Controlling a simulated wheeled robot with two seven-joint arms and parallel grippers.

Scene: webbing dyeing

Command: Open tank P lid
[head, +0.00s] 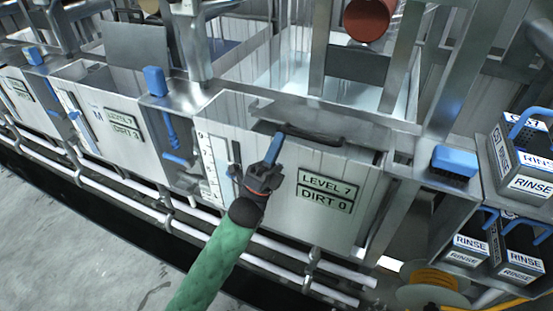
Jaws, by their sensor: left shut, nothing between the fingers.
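A tank (240,112) with a pale front stands at the centre; its panel (325,190) reads LEVEL 7, DIRT 0. No letter P is legible on it. At its top front edge is a grey metal plate (350,125) with a dark bar handle (312,134). Whether this plate is the lid, and how far it is open, I cannot tell. My left gripper (273,147), on a green-sleeved arm, is shut and empty. Its blue fingertips are just below the handle's left end; whether they touch it is unclear. My right gripper is not in view.
Another tank panel (124,124) reads LEVEL 7, DIRT 3, to the left. Metal posts rise behind the tanks. White pipes (130,190) run along the front. A blue brush-like block (454,161) and RINSE boxes (528,185) are at the right. Grey floor is clear at lower left.

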